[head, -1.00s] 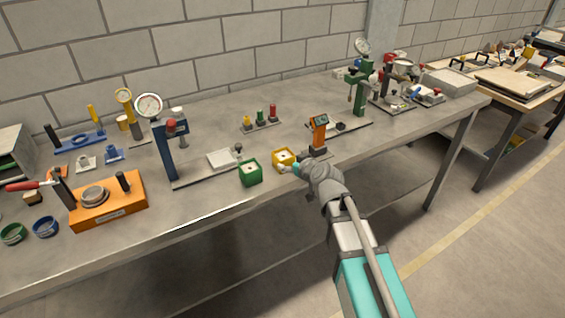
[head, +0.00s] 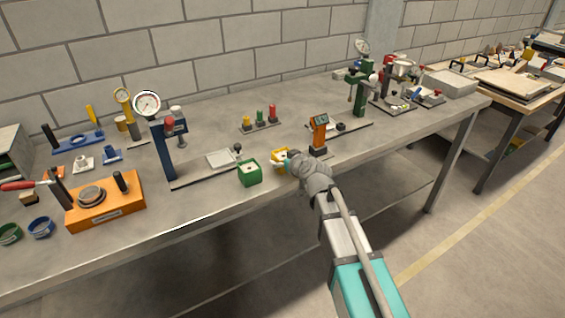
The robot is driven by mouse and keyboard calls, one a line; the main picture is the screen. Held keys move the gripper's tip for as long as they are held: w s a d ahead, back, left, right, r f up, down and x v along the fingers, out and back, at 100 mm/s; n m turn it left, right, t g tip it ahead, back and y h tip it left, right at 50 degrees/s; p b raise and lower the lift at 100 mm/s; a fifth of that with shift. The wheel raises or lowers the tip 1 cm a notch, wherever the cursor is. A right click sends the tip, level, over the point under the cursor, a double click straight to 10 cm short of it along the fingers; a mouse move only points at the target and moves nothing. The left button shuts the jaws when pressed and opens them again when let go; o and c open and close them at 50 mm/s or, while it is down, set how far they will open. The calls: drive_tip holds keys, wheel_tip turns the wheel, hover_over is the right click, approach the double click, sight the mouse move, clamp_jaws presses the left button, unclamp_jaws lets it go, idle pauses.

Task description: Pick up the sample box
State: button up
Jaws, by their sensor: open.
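Two small open-topped boxes stand near the front edge of the bench: a green box (head: 250,175) and a yellow box (head: 278,155) to its right. Which of them is the sample box I cannot tell from the picture. My gripper (head: 287,164) is at the yellow box, over its right and front side, and hides much of it. The gripper is open; its fingers are small and partly hidden by the wrist. Whether they touch the yellow box I cannot tell.
An orange handheld-like device (head: 319,131) stands just right of the yellow box. A blue gauge stand (head: 164,150) with a flat base lies left. A rack with coloured pegs (head: 260,121) stands behind.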

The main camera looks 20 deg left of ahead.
drive_tip(key=c, duration=1.1)
drive_tip(key=shift+o, duration=0.2)
drive_tip(key=shift+r, duration=0.1)
wheel_tip(320, 180, up, 3)
drive_tip(key=p, duration=0.3)
drive_tip(key=s+d+r+p, duration=0.9)
drive_tip(key=s+p, duration=0.1)
drive_tip(key=shift+s+r, duration=0.4)
drive_tip(key=shift+a, duration=0.1)
